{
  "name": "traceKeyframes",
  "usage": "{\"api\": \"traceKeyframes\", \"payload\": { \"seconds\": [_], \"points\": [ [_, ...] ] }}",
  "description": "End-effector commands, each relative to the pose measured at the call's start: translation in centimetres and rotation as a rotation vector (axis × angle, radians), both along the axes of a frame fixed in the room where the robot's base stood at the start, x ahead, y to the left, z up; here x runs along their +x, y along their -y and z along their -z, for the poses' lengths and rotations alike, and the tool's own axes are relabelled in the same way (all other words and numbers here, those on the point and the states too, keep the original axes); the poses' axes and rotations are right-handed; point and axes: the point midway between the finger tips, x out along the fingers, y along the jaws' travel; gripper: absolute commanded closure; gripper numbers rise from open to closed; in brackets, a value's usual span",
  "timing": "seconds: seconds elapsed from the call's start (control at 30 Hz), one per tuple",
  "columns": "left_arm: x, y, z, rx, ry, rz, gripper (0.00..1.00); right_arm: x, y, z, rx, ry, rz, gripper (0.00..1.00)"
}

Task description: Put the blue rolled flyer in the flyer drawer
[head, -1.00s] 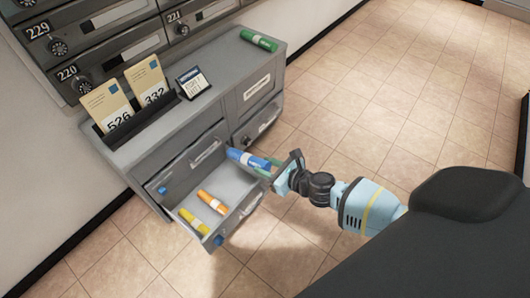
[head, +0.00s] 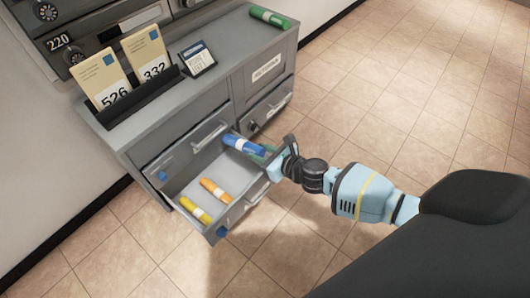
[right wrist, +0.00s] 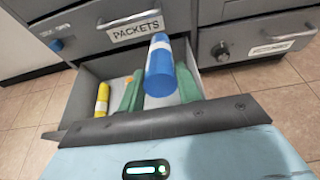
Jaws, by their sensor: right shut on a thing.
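The blue rolled flyer (head: 243,144) has a white band and is held over the right part of an open drawer (head: 252,197). My right gripper (head: 262,154) is shut on its near end; its green fingers show on both sides of the flyer (right wrist: 160,68) in the right wrist view. In the drawer lie an orange rolled flyer (head: 215,190) and a yellow one (head: 194,209). A front labelled PACKETS (right wrist: 134,28) is above the open drawer. I cannot read a flyer label. My left gripper is not in view.
A green rolled flyer (head: 269,17) lies on the cabinet top. Envelopes 526 (head: 103,78) and 332 (head: 147,55) stand in a rack beside a small calendar (head: 198,57). A shut drawer (right wrist: 256,41) is to the right. The tiled floor is clear.

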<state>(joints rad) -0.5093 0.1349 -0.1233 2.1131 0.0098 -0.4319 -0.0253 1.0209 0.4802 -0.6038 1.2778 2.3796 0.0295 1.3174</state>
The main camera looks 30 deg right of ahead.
Motion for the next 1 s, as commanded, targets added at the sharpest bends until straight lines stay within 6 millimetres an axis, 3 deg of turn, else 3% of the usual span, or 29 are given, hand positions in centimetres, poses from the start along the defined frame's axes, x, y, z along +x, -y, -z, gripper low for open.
{"api": "traceKeyframes", "payload": {
  "seconds": [0.5,1.0],
  "points": [
    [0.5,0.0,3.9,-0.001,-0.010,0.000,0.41,2.0,-0.7,4.8,0.001,-0.001,0.000,0.88],
    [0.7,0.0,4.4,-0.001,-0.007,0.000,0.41,2.3,-0.8,5.4,0.000,0.001,0.000,0.88]
  ]
}}
